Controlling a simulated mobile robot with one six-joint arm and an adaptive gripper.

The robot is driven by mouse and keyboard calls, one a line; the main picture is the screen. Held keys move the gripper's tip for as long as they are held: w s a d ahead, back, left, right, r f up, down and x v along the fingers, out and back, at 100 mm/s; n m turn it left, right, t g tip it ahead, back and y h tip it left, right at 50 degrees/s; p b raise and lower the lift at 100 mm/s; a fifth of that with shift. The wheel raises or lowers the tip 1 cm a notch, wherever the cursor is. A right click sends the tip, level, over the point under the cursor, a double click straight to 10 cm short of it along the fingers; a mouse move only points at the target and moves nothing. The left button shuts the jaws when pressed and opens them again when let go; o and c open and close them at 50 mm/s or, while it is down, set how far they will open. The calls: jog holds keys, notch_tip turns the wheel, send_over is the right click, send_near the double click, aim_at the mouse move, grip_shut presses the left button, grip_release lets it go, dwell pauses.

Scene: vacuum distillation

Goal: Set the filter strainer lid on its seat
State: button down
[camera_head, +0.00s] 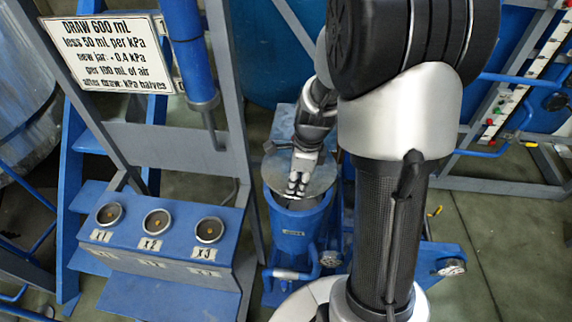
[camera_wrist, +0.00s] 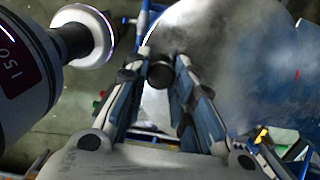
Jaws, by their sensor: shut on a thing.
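The strainer lid (camera_head: 322,178) is a round grey metal disc at the mouth of the upright blue strainer body (camera_head: 297,240) in the head view. A dark part of the mouth shows below the disc's near edge, so the lid does not cover it fully. My gripper (camera_head: 298,185) reaches over the disc from above. In the wrist view the lid (camera_wrist: 235,50) fills the upper right, and my gripper (camera_wrist: 165,82) is shut on its dark knob (camera_wrist: 160,74). Whether the disc touches the rim is hidden.
A blue panel (camera_head: 150,262) with round sockets X1, X2 and X3 stands left of the strainer. A white sign (camera_head: 108,52) hangs above it. A frame with a marked column (camera_head: 515,85) stands at the right. Bare floor (camera_head: 490,225) shows at the right.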

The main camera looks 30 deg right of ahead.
jog(key=shift+f+b, duration=3.3)
jog(key=shift+f, duration=0.6)
jog(key=shift+f+p, duration=0.35)
jog(key=c, duration=1.3)
grip_release()
jog(key=shift+s, duration=0.1)
jog(key=r, duration=0.7)
jog(key=d+r, duration=0.1)
jog(key=r, duration=0.3)
jog(key=shift+s+d, duration=0.1)
jog(key=shift+s, duration=0.2)
jog(key=shift+s+r, duration=0.1)
jog(key=shift+r, duration=0.35)
